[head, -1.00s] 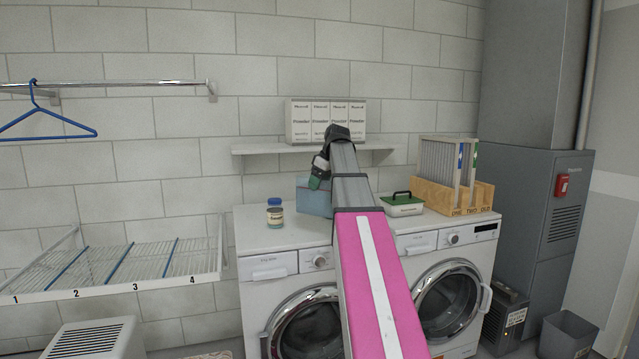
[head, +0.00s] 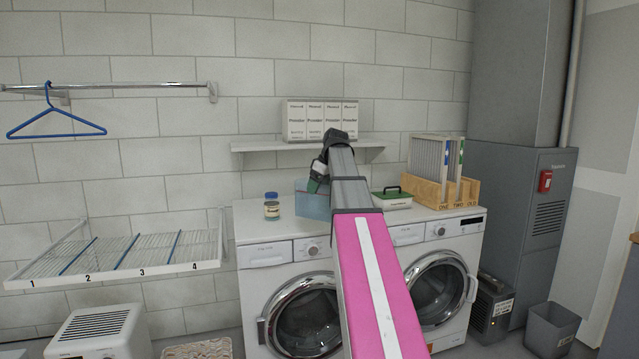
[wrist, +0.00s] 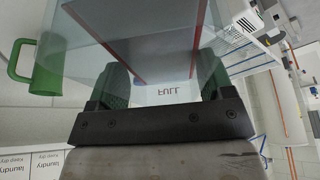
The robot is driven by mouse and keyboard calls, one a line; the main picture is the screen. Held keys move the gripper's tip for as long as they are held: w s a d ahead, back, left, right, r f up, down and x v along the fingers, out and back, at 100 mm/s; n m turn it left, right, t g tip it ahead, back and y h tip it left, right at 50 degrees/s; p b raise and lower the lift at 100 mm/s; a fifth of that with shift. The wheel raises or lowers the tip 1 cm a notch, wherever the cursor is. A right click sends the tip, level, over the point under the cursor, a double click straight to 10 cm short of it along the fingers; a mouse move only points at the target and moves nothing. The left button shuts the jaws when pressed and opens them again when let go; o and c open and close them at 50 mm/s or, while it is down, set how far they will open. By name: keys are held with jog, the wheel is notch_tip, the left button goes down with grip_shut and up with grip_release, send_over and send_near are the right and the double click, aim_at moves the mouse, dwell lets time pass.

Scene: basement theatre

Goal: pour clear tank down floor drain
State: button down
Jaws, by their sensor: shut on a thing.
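The clear tank shows large in the wrist view (wrist: 150,30). It has see-through walls, dark red edges, a green handle (wrist: 35,65) at the left and a "FULL" mark that reads upside down. My gripper (wrist: 160,85) is shut on it, with a dark green pad on each side. In the head view the gripper (head: 319,176) is partly hidden behind my arm. No floor drain is in view.
Two washers (head: 278,232) stand against the wall. On them are a jar (head: 272,208), a green-handled box (head: 392,198) and a wooden filter rack (head: 430,188). A shelf (head: 255,146) holds powder boxes (head: 320,119). A white appliance (head: 100,335) and a grey bin (head: 552,330) stand low at either side.

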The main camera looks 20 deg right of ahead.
jog(key=s+a+f+m+h, duration=0.1)
jog(key=s+a+f+m, duration=0.2)
jog(key=f, duration=1.1)
jog(key=s+a+f+m+h, duration=0.1)
jog(key=a+f, duration=0.5)
jog(key=f, duration=0.8)
jog(key=s+a+f+m+t+h, duration=0.1)
jog(key=s+a+f+m, duration=0.3)
jog(key=f, duration=1)
jog(key=shift+s+a+m, duration=0.3)
jog(key=shift+s+a, duration=0.15)
jog(key=shift+s, duration=0.05)
jog(key=shift+a, duration=0.1)
